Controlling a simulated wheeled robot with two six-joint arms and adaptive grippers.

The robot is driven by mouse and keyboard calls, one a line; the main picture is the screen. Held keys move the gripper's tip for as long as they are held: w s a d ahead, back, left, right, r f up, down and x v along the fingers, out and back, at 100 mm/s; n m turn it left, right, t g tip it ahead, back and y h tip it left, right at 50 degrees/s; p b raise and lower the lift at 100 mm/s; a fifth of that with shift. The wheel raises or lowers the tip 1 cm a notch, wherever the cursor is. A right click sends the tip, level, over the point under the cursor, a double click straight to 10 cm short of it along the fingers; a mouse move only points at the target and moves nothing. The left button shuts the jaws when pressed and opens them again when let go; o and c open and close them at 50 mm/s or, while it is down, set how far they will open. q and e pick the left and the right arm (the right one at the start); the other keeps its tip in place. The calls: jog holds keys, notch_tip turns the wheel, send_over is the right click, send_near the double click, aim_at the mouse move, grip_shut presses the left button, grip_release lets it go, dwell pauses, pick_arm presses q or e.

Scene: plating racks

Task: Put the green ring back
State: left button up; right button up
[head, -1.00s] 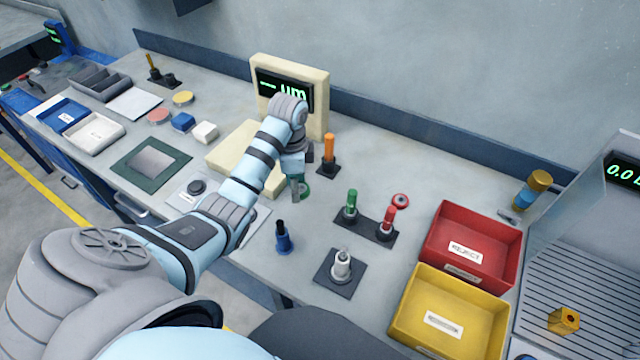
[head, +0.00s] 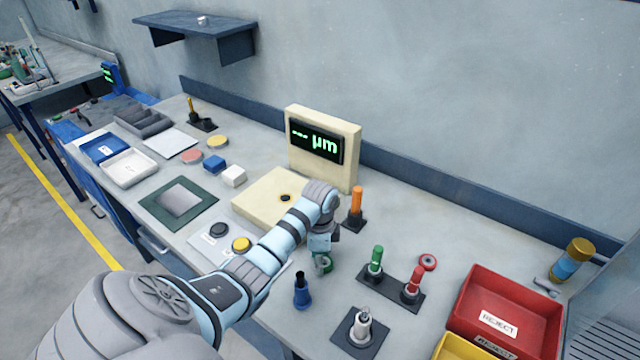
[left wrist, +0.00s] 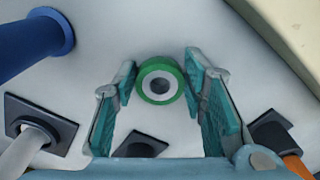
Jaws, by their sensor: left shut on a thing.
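The green ring (head: 326,265) shows below my left gripper (head: 321,258) in the head view, over the bench between the blue stand and the orange-topped stand. In the left wrist view the green ring (left wrist: 148,76) has a pale inner face and a dark centre. It sits between the fingertips of my left gripper (left wrist: 160,80), which is shut on it. A green-topped post (head: 375,261) and a red-topped post (head: 414,284) stand on one dark base to the right. My right gripper is out of view.
A blue stand (head: 302,290), a white post (head: 363,324) and an orange-topped stand (head: 356,205) surround the gripper. A red ring (head: 428,262) lies behind the red-topped post. A cream gauge (head: 335,174) stands at the back; a red REJECT bin (head: 510,290) is at right.

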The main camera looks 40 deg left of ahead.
pick_arm(q)
jog(key=o, duration=1.2)
jog(key=shift+f, duration=0.1)
